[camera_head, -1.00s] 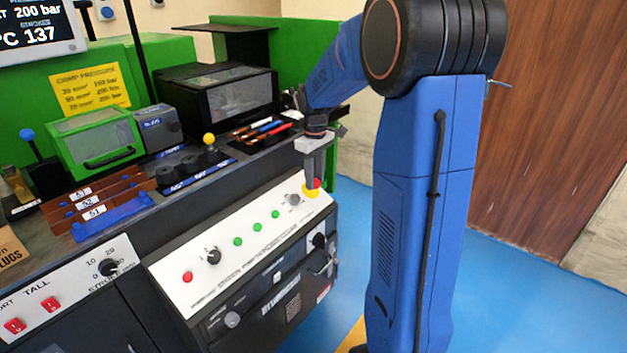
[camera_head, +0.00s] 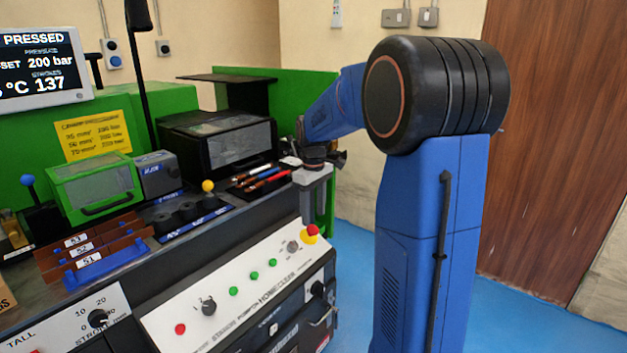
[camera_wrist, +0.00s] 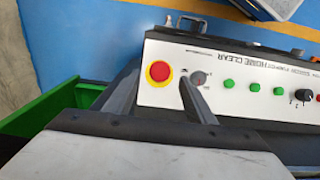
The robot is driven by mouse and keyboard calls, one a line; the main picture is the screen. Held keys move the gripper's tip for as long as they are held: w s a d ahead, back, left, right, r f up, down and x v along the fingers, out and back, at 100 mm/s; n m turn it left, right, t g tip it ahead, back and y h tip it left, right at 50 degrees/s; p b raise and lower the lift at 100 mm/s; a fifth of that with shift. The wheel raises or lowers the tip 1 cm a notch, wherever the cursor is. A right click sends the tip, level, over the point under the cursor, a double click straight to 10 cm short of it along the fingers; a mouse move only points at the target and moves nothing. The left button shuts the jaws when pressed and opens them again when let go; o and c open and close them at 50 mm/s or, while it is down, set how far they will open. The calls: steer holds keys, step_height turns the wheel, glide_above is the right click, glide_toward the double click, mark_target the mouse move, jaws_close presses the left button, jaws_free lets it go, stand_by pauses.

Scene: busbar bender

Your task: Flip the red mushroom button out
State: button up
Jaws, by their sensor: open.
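The red mushroom button (camera_head: 312,230) sits on its yellow ring at the upper right end of the white control panel. It also shows in the wrist view (camera_wrist: 160,71), upper middle, with the yellow ring around it. My gripper (camera_head: 316,208) is open and empty, pointing down just above and behind the button in the head view. In the wrist view my gripper (camera_wrist: 157,82) has its two dark fingers spread, with the button between them in the picture. The fingers look apart from the button. Whether the button is pressed in or out cannot be told.
A grey selector knob (camera_wrist: 199,78) is close beside the right finger. Several green buttons (camera_head: 253,276) and a black knob (camera_head: 209,306) line the panel (camera_head: 225,322). Pens in a tray (camera_head: 262,178) lie on the bench behind.

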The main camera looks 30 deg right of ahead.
mark_target(313, 230)
step_height(313, 230, up, 13)
stand_by(0.4)
stand_by(0.4)
steer(key=s+a+f+m+t, duration=0.1)
steer(key=s+a, duration=0.4)
steer(key=s, duration=0.3)
steer(key=s+a+f+m+t, duration=0.1)
steer(key=s+a, duration=0.4)
steer(key=s, duration=0.3)
steer(key=s+a+f+m+t, duration=0.1)
steer(key=s+a+f, duration=0.1)
steer(key=s+f, duration=0.3)
steer(key=s+a+f+m+t, duration=0.1)
steer(key=s+a+f, duration=0.2)
steer(key=s, duration=0.7)
step_height(313, 230, down, 2)
steer(key=shift+f+t, duration=0.1)
steer(key=shift+t, duration=0.3)
steer(key=shift+a, duration=0.1)
